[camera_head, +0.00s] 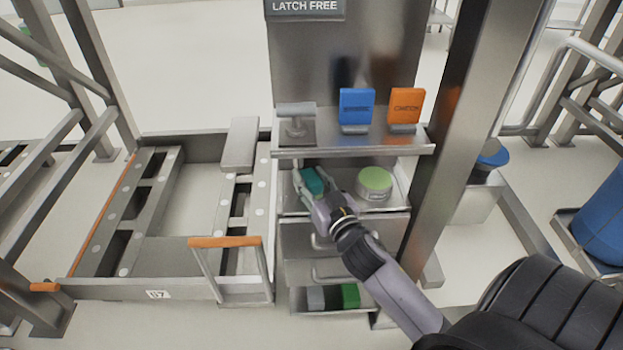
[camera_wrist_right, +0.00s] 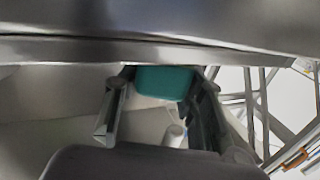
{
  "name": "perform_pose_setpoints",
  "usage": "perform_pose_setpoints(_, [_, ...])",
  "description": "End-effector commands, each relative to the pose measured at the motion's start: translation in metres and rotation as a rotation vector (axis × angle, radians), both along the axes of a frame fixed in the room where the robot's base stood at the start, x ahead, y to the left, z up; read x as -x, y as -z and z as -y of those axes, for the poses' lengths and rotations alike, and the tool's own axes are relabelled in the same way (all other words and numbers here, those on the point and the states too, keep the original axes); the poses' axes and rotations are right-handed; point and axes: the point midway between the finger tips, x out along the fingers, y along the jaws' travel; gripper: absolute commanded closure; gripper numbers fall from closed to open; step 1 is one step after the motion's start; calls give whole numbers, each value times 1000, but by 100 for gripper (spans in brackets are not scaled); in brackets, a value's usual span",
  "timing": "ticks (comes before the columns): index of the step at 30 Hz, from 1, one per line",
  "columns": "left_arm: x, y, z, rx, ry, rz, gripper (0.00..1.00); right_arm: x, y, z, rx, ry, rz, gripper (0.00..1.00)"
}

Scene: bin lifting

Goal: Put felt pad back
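The teal block, which looks like the felt pad (camera_head: 312,181), is between the fingers of my right gripper (camera_head: 311,184) in the head view. The gripper is at the left half of the open shelf (camera_head: 290,206) below the upper ledge. In the right wrist view the teal pad (camera_wrist_right: 165,82) fills the space between the two fingertips of the right gripper (camera_wrist_right: 165,88), which appear to touch its sides. Whether it rests on the shelf is hidden. My left gripper is not in view.
A round green-topped tin (camera_head: 375,184) stands on the same shelf, to the right. The upper ledge (camera_head: 350,150) holds a blue block (camera_head: 357,106), an orange block (camera_head: 405,106) and a grey T-shaped fixture (camera_head: 296,118). A lower drawer holds a green block (camera_head: 350,296).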

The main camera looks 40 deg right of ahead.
Motion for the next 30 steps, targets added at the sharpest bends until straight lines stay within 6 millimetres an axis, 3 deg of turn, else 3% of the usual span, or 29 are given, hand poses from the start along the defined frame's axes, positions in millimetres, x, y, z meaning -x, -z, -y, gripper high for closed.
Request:
perform_pose_setpoints(8, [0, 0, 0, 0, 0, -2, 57, 0, 0, 0, 0, 0, -1, 44])
perform_pose_setpoints(20, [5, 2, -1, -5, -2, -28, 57, 0, -4, 0, 2, 0, 0, 44])
perform_pose_setpoints(30, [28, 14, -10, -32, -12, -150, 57, 69, -1, -10, -3, 4, -6, 44])
